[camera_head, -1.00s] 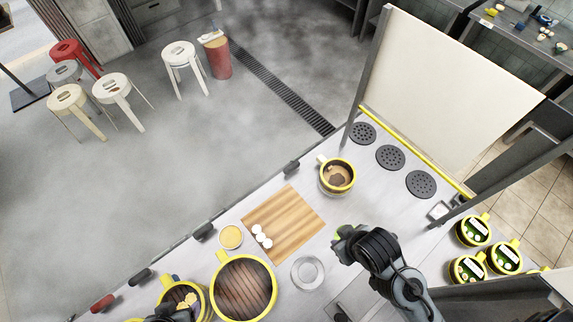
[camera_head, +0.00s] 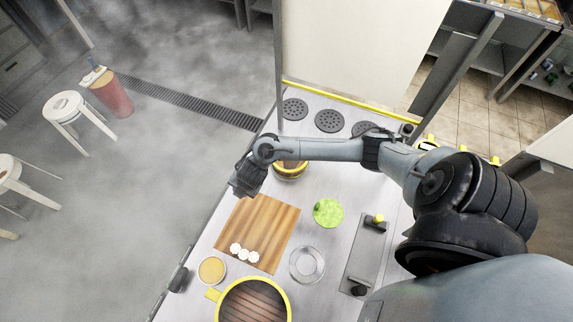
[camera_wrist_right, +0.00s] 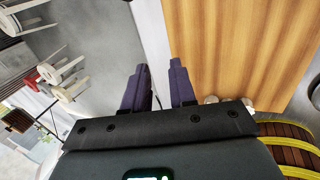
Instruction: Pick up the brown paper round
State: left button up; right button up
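A tan round (camera_head: 211,270) lies in a pale-rimmed shallow dish, left of the large yellow-rimmed steamer; I cannot tell if it is the brown paper round. A flat green round (camera_head: 328,213) lies on the counter right of the wooden board. My right gripper (camera_head: 246,182) is above the board's far left corner, by the counter edge. In the right wrist view its two fingers (camera_wrist_right: 158,78) are apart with nothing between them. My left gripper is out of view.
The wooden board (camera_head: 268,222) carries several white dough pieces (camera_head: 244,253). A yellow-rimmed pot (camera_head: 290,172) is partly hidden behind my right arm. A clear ring-shaped dish (camera_head: 307,264), a grey tray (camera_head: 362,258) and a large slatted steamer (camera_head: 252,303) stand nearby.

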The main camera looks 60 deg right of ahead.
pick_arm(q)
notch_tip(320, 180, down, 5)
jog(key=b, duration=0.3)
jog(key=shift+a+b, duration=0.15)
jog(key=shift+b, duration=0.25)
pick_arm(e)
jog(key=d+g, duration=0.1)
jog(key=d, duration=0.6)
jog(key=s+d+f+g+h, duration=0.1)
jog(key=d, duration=0.7)
jog(key=s+d+f+g, duration=0.1)
jog(key=d+g, duration=0.1)
jog(key=d, duration=0.6)
jog(key=shift+h, duration=0.3)
jog(key=shift+w+d+f, duration=0.15)
jog(key=shift+d+f, duration=0.05)
jog(key=shift+f, duration=1.5)
jog(key=shift+w+d+f, duration=0.1)
jog(key=shift+d+f, duration=0.05)
jog(key=shift+f, duration=1.5)
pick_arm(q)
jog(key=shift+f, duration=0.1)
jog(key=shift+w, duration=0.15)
pick_arm(e)
grip_shut()
